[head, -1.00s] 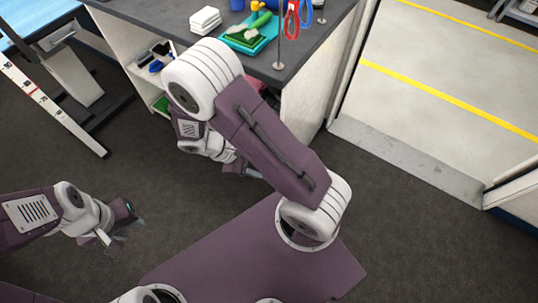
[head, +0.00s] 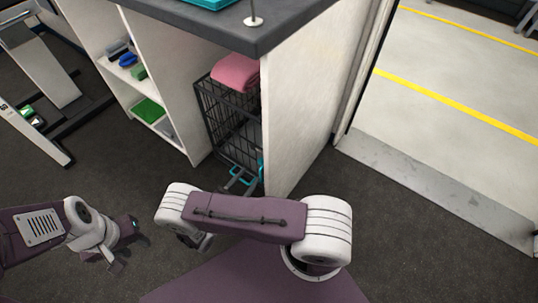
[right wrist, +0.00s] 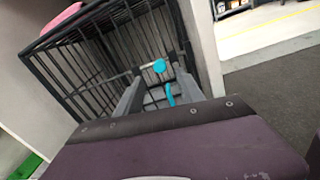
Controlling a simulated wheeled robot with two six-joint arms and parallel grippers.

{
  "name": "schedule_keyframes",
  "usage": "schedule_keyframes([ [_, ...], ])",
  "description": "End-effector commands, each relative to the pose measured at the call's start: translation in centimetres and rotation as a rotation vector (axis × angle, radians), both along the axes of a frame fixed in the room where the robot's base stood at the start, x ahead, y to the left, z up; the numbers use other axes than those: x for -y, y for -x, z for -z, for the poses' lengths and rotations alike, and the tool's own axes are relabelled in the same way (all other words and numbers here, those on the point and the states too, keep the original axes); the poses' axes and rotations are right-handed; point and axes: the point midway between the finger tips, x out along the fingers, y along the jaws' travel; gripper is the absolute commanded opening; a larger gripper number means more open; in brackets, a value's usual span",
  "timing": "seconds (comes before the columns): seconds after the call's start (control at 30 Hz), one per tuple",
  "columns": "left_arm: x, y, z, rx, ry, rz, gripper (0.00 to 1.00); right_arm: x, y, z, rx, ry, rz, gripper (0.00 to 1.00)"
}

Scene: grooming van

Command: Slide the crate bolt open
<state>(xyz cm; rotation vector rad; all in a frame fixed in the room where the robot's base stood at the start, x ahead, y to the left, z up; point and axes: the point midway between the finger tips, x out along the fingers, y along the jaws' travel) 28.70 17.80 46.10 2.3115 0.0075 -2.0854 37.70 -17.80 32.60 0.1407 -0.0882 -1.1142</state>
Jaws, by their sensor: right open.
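The crate (head: 215,120) is a dark wire cage under the counter, and it fills much of the right wrist view (right wrist: 80,65). Its bolt has a round teal knob (right wrist: 159,66) on a thin horizontal bar at the crate's front. A second teal piece (right wrist: 169,95) shows just below the knob. My right gripper (head: 238,181) is low in front of the crate. In the right wrist view its open fingers (right wrist: 158,82) lie either side of the knob; contact cannot be told. My left gripper (head: 108,259) is over the floor at left, away from the crate; its jaws are unclear.
A pink towel (head: 236,72) lies on the crate. A white panel (head: 305,110) stands close to the crate's right, under the dark counter (head: 225,25). White shelves (head: 165,75) stand to the left. The dark floor (head: 130,190) before the shelves is clear.

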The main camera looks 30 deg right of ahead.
Motion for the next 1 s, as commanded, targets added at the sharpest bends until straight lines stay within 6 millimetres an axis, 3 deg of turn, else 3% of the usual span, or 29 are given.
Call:
schedule_keyframes([
  [0.17, 0.0, 0.0, 0.7, 0.000, 0.000, 0.000, 0.36, 1.3, -0.6, 0.2, -0.001, 0.000, 0.006, 0.45],
  [0.4, 0.0, 0.0, 3.0, 0.000, 0.000, 0.000, 0.36, 5.9, -2.7, 0.4, -0.001, -0.001, 0.009, 0.45],
  [0.53, 0.0, 0.0, 3.8, 0.000, 0.000, 0.000, 0.36, 7.6, -3.5, 0.3, -0.001, -0.002, 0.008, 0.45],
  [0.87, 0.0, 0.0, 3.8, 0.000, 0.000, 0.000, 0.36, 8.3, -3.9, -0.1, -0.001, -0.002, 0.005, 0.45],
  [1.0, 0.0, 0.0, 3.8, 0.000, 0.000, 0.000, 0.36, 8.2, -3.9, -0.1, -0.001, -0.002, 0.005, 0.12],
])
